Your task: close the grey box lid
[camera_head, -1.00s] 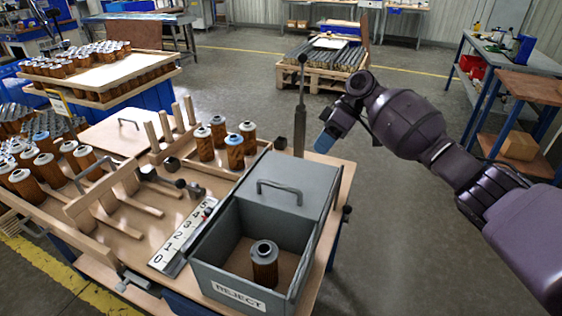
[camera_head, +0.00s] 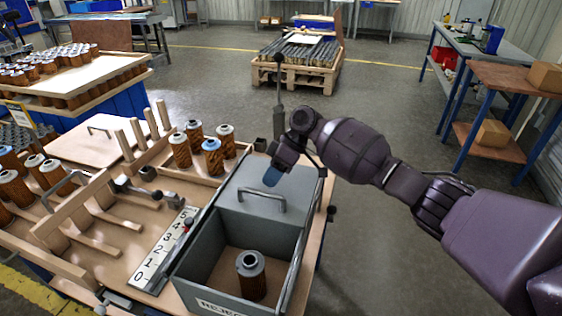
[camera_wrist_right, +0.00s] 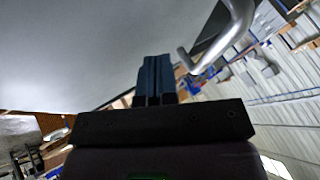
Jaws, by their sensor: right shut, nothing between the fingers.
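The grey box (camera_head: 205,258) stands on the wooden worktable with a REJECT label on its front, partly cut off by the picture's lower edge. Its lid (camera_head: 295,190) lies over the rear part, and the front part is open. One filter cartridge (camera_head: 251,275) stands upright inside. The lid handle (camera_head: 262,206) is a grey bar near the lid's front edge. My right gripper (camera_head: 271,178) is shut and empty, its blue fingers just behind the handle over the lid. In the right wrist view the fingers (camera_wrist_right: 154,75) show beside the handle (camera_wrist_right: 222,42); contact cannot be told. My left gripper is out of view.
A numbered scale strip (camera_head: 163,252) lies left of the box. Several cartridges (camera_head: 212,157) stand on the table behind it. A dark upright post (camera_head: 279,100) rises behind the box. Wooden racks fill the table's left. Open floor lies to the right.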

